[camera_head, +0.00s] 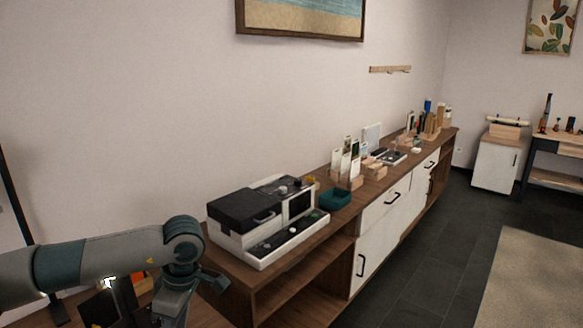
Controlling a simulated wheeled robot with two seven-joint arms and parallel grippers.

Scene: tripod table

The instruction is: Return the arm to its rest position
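My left arm (100,262) comes in from the left edge at the lower left. It bends down at a grey and teal joint (183,240) in front of the cabinet's near end. My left gripper (190,292) is at the lower end of this arm, near the bottom edge. Its fingers cannot be made out clearly, so I cannot tell whether it is open or shut. I see nothing clearly held in it. My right arm and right gripper are not in view.
A long wooden cabinet (290,268) with white drawers runs along the wall. A black and white machine (268,218) and a teal tray (335,198) stand on it. Dark and orange items (110,300) lie behind my arm. Dark floor (420,255) and a beige rug (530,285) are clear.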

